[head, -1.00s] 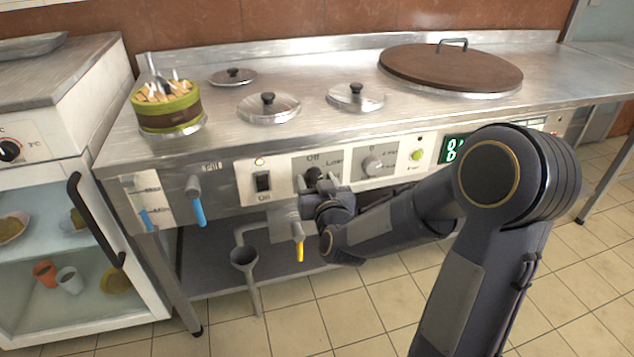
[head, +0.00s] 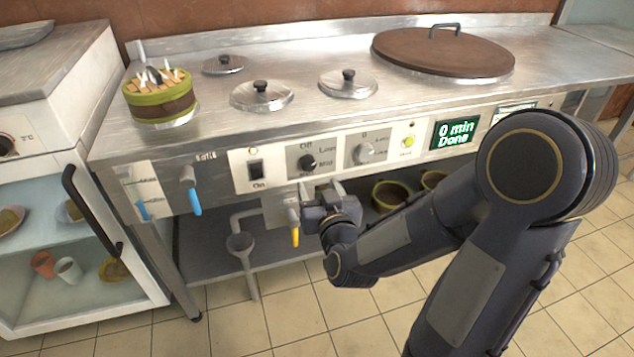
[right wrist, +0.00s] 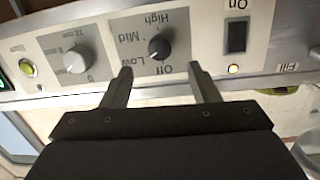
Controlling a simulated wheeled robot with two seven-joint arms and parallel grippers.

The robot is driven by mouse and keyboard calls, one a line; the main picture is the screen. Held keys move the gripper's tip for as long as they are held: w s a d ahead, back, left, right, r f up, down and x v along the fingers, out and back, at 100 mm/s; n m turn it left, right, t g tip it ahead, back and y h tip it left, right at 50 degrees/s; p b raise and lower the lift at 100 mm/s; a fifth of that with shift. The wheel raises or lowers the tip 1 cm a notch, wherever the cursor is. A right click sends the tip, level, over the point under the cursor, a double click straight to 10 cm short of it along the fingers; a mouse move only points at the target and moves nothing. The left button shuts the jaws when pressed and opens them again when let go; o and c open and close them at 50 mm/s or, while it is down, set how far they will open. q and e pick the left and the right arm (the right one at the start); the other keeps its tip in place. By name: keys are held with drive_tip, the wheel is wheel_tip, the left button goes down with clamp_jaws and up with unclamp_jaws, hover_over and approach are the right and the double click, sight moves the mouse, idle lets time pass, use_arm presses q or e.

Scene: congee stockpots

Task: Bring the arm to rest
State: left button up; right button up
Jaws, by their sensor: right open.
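My right gripper (head: 322,190) is in front of the stove's control panel (head: 225,178), below the black heat knob (head: 307,162). In the right wrist view its two fingers (right wrist: 158,80) are apart with nothing between them, and the panel appears upside down. My right arm reaches in from the lower right. My left gripper does not show.
The display (head: 455,134) reads "0 min Done". Blue (head: 194,200) and yellow (head: 295,237) tap handles stick out. Lidded pots (head: 262,94) and a large brown lid (head: 443,52) are on top. A glass-fronted cabinet (head: 70,240) stands left. Pots (head: 390,194) sit on the lower shelf.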

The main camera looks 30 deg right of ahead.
idle(0.4)
drive_tip(key=s+a+n+g+y+p, duration=0.1)
drive_tip(key=s+a+g+y, duration=0.35)
drive_tip(key=s, duration=0.65)
drive_tip(key=s+a+n+g+y+p, duration=0.1)
drive_tip(key=s+a+g+y, duration=0.4)
drive_tip(key=s, duration=0.6)
wheel_tip(320, 180, up, 35)
drive_tip(key=g+h+p, duration=0.1)
drive_tip(key=p, duration=3.4)
drive_tip(key=shift+w+d, duration=0.2)
